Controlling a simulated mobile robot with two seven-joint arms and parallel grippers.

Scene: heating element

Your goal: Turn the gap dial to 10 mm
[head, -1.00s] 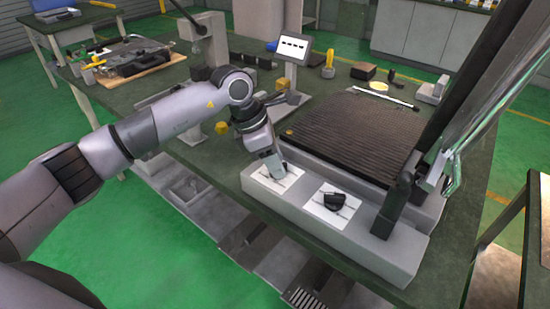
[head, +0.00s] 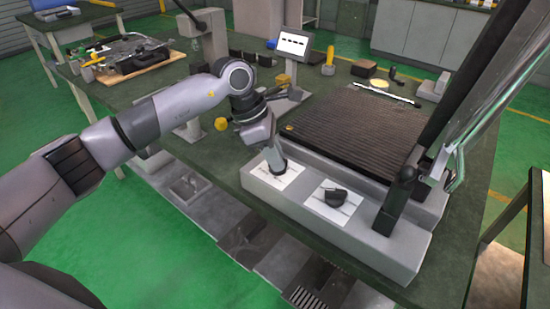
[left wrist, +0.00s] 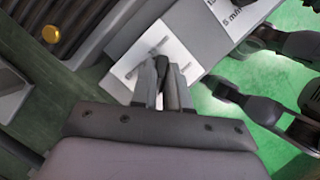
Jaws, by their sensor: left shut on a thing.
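The left dial has a white scale plate (head: 262,180) on the front of the grey base. My left gripper (head: 275,165) comes down on it from above. In the left wrist view the fingers (left wrist: 162,82) are shut on a dark knob (left wrist: 162,64) at the white plate (left wrist: 147,52). The fingers hide much of the knob, and its scale is too small to read. A second dial, a black knob (head: 336,197) on its own white plate, sits to the right; minute marks show on this plate in the left wrist view (left wrist: 238,16).
The ribbed dark plate (head: 345,128) lies behind the dials. A tall dark and glassy lid (head: 485,75) stands raised at the right. A small screen (head: 294,44) and yellow items (head: 221,124) stand on the green bench. Floor shows in front.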

